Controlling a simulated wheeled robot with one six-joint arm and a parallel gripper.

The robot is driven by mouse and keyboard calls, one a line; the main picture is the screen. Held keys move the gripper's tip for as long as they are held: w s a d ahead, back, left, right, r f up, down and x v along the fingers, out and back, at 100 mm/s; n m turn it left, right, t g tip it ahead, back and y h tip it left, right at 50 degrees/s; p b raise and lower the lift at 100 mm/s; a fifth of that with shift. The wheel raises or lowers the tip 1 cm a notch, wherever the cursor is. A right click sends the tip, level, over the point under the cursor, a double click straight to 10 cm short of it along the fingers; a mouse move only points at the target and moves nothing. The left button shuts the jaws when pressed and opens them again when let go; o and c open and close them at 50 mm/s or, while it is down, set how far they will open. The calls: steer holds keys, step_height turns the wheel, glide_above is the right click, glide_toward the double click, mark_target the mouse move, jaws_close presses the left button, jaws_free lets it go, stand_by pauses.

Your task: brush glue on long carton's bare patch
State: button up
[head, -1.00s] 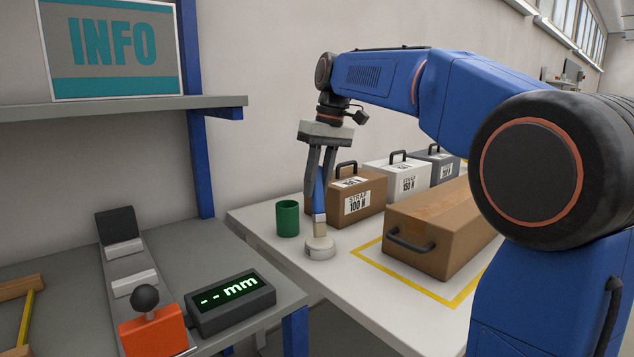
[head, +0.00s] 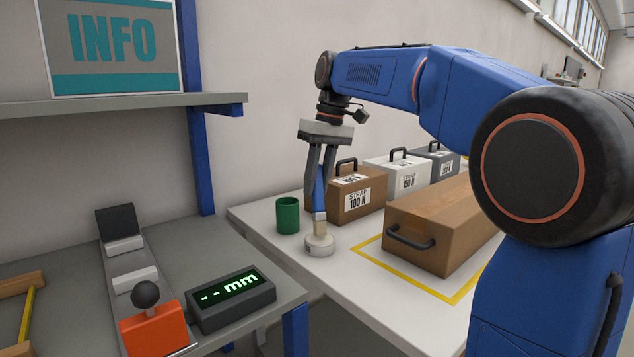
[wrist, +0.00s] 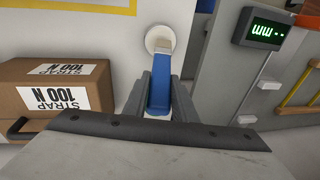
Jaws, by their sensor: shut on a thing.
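The long brown carton (head: 440,225) lies on the white table, inside a yellow outline, with a dark handle on its near end. I cannot make out a bare patch on its visible faces. My gripper (head: 321,180) is shut on a brush with a blue handle (head: 319,199), held nearly upright, bristles down. The bristle end is at the top of a small round whitish pot (head: 320,247), left of the carton; how deep it reaches is unclear. In the wrist view the blue handle (wrist: 159,92) runs from between the fingers to the pot (wrist: 160,33).
A green cup (head: 288,216) stands left of the brush. Behind are a brown strap box (head: 358,200), a white one (head: 398,175) and a grey one (head: 440,160). A grey bench at left carries a display (head: 231,299) and an orange block with a knob (head: 153,330).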

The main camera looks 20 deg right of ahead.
steer(key=shift+f, duration=0.4)
stand_by(1.3)
steer(key=shift+r, duration=0.1)
steer(key=shift+r, duration=3.45)
